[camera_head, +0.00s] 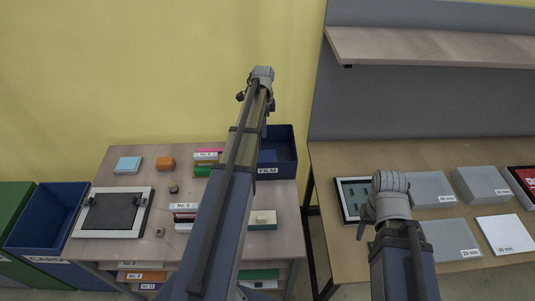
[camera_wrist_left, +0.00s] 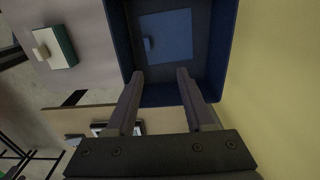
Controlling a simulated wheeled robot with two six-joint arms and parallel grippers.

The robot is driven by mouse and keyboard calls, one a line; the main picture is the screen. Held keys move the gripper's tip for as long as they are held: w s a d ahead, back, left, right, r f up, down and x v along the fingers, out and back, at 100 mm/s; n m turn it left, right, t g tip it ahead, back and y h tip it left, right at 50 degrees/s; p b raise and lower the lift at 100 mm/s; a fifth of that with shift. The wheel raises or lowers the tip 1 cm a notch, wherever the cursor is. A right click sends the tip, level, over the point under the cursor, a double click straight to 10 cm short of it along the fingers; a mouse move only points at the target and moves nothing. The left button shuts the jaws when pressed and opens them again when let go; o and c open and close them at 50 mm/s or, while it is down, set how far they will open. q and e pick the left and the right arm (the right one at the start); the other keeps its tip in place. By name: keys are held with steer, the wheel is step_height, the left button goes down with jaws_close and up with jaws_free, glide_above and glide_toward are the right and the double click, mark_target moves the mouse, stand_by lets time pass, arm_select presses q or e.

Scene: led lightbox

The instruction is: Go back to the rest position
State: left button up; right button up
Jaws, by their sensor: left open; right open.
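My left arm (camera_head: 225,205) reaches up across the middle of the head view, its far end beside the dark blue FILM bin (camera_head: 281,150). In the left wrist view my left gripper (camera_wrist_left: 161,74) is open and empty, its fingers apart over the blue bin (camera_wrist_left: 118,35). A lighter blue square sheet (camera_wrist_left: 168,36) with a small tab lies in the bin, clear of the fingertips.
The left table (camera_head: 285,240) holds a black-and-white frame (camera_head: 113,212), small coloured boxes and a white-green block (camera_head: 262,219). A blue CARD bin (camera_head: 45,220) stands left. The right table (camera_head: 345,160) has grey boxes (camera_head: 482,184) and a framed tray (camera_head: 350,190), under a shelf (camera_head: 430,45).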

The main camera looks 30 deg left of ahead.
stand_by(0.4)
arm_select(q)
steer(key=s+d+f+n+b, duration=0.15)
steer(key=s+d, duration=0.35)
steer(key=d, duration=0.6)
steer(key=s+d+n, duration=0.2)
steer(key=s+d, duration=0.2)
steer(key=d, duration=0.6)
steer(key=s+d+f+n+y+b, duration=0.1)
steer(key=s+d+n, duration=0.3)
steer(key=s+d, duration=1)
steer(key=shift+s+f+b, duration=0.45)
steer(key=shift+b, duration=0.05)
